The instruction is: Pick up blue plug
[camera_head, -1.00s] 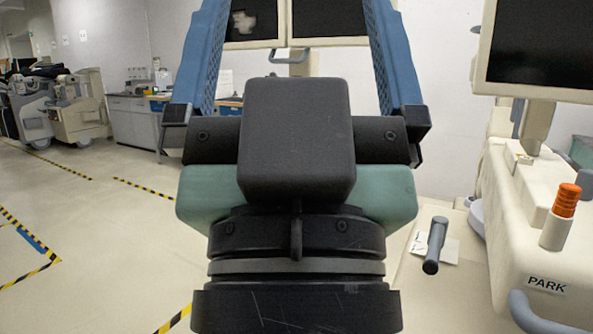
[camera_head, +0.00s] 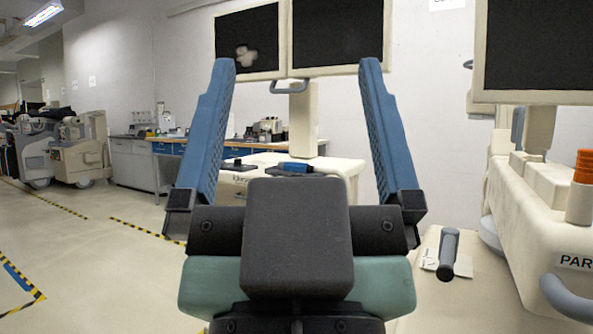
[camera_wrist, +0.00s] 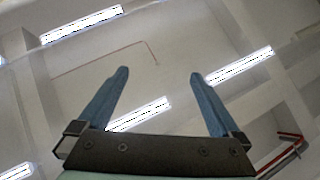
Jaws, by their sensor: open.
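A blue plug with a dark end (camera_head: 296,168) lies on the cream top of a cart (camera_head: 343,168) beyond my gripper. In the head view it shows between the two blue fingers, small and partly close to the gripper's dark body. My gripper (camera_head: 296,64) is open and empty, with its fingers pointing up. In the wrist view my gripper (camera_wrist: 158,73) has only ceiling and lights between its fingers. The plug is not in the wrist view.
A small dark object (camera_head: 238,165) sits left of the plug. Two monitors (camera_head: 290,40) rise behind it. A cream cart marked PARK (camera_head: 560,225) stands at right, with a grey handle-like piece (camera_head: 449,252) beside it. Open floor (camera_head: 90,260) lies left.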

